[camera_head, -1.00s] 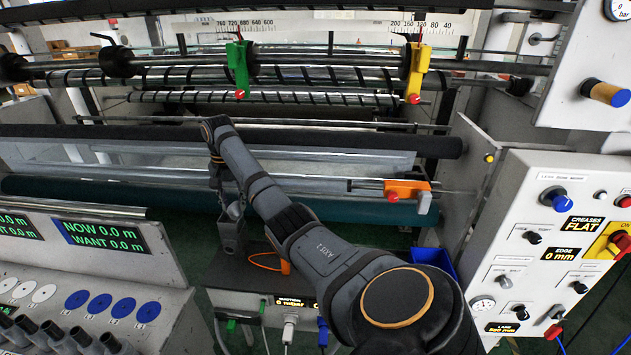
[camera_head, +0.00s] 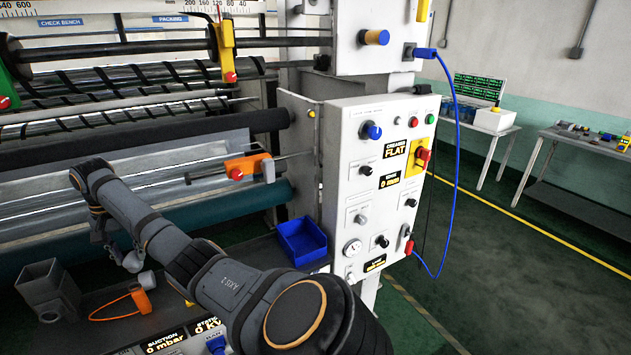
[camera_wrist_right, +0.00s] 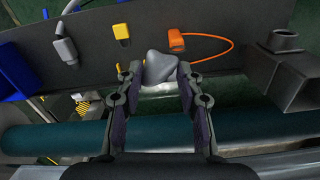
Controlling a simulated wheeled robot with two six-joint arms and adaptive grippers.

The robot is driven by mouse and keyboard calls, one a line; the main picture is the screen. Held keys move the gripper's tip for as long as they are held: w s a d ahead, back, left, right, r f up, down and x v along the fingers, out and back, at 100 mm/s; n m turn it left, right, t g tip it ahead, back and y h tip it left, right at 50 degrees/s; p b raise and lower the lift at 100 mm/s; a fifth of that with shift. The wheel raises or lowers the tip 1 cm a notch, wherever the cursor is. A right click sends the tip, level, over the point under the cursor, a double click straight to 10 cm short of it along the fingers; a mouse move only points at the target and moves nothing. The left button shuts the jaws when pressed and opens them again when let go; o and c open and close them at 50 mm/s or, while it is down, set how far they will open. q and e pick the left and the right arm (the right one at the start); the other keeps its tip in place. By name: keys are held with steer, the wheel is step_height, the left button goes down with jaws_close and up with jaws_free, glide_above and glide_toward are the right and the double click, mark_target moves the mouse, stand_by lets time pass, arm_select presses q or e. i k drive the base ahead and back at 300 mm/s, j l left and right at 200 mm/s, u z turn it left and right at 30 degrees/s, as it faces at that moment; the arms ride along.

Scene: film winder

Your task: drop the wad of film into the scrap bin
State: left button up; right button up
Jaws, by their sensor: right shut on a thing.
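The wad of film is a crumpled pale grey lump (camera_wrist_right: 160,68). My right gripper (camera_wrist_right: 158,80) is shut on it, with the wad between the fingertips in the right wrist view. In the head view the wad (camera_head: 133,262) shows small below my forearm, above the machine's dark shelf. The gripper's fingers are hard to make out there. A blue open-topped bin (camera_head: 302,240) sits on the shelf to the right of the wad, against the control cabinet. Its label, if any, does not show. A blue part (camera_wrist_right: 14,80) shows at the left of the right wrist view. My left gripper is out of view.
A grey square box (camera_head: 48,285) and an orange tool with a loop (camera_head: 142,300) are on the shelf near the wad. Rollers and an orange clamp (camera_head: 247,167) lie behind. The control cabinet (camera_head: 375,180) stands right of the bin.

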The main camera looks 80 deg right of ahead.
mark_target(306, 247)
steer(key=l+z, duration=0.1)
steer(key=z, duration=2.25)
